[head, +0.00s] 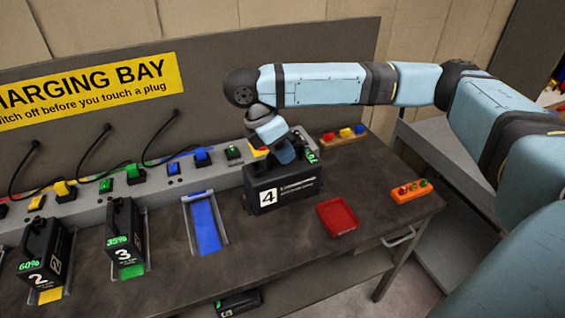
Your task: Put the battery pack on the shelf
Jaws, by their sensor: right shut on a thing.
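The black battery pack marked 4 (296,188) is at the right part of the workbench (170,262), upright, between the blue bay and the red tray. My right gripper (284,153) comes down from above and is shut on the top of this pack. I cannot tell whether the pack's underside touches the bench. Its green display is partly hidden by the gripper. A lower shelf (310,278) runs under the bench top, with another dark pack (239,303) on it, partly cut off. My left gripper is not in view.
Packs 2 (45,258) and 3 (124,238) stand in bays at the left. The blue bay (207,224) is empty. A red tray (338,216) and an orange holder (411,191) lie to the right. Plugs and cables line the charging strip (90,210) behind.

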